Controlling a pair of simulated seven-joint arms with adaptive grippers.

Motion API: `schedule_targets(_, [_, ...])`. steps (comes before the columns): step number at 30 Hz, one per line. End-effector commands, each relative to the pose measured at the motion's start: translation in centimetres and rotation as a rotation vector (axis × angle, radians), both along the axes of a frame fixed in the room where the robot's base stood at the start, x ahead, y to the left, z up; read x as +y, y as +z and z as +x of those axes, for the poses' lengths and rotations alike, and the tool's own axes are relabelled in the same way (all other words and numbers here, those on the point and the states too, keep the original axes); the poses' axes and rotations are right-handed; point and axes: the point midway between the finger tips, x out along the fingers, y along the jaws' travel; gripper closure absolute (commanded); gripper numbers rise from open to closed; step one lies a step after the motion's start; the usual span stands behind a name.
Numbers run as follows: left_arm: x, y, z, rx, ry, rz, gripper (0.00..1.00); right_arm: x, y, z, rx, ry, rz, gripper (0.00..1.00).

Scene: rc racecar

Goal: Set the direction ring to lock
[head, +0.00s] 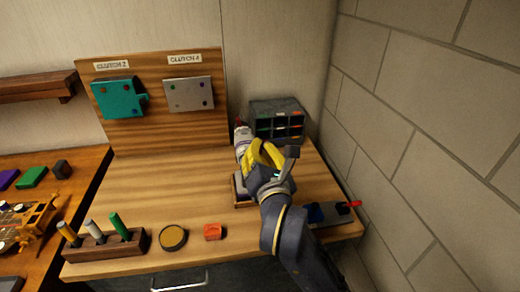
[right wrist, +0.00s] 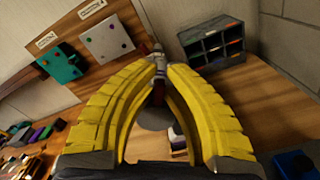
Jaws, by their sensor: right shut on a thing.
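My right gripper (head: 260,152), with yellow fingers, is over the right part of the wooden workbench. It is shut on a slim upright tool (head: 242,137) with a pale, banded body and a red and dark top. In the right wrist view the curved fingers (right wrist: 160,72) meet around the tool (right wrist: 158,62), and its lower part shows between them. A direction ring and its markings are too small to make out. A small stand (head: 240,190) is partly hidden beneath the gripper. My left gripper is not in view.
A grey drawer organizer (head: 277,107) stands behind the gripper. A wooden board (head: 150,135) holds a teal plate (head: 118,98) and a grey plate (head: 188,93). A brick wall (head: 430,110) bounds the right.

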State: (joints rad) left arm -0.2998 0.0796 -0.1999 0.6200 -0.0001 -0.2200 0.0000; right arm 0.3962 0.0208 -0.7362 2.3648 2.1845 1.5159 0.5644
Motion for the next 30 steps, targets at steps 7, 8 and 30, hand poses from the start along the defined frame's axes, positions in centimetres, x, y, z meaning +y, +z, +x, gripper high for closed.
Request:
schedule_targets(7, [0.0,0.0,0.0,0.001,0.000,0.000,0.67,0.0,0.0,0.0,0.000,0.000,0.000,1.00])
schedule_targets(8, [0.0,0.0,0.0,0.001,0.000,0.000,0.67,0.0,0.0,0.0,0.000,0.000,-0.001,1.00])
schedule_targets(30, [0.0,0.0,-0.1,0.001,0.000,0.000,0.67,1.9,0.7,-0.3,-0.070,0.000,-0.380,1.00])
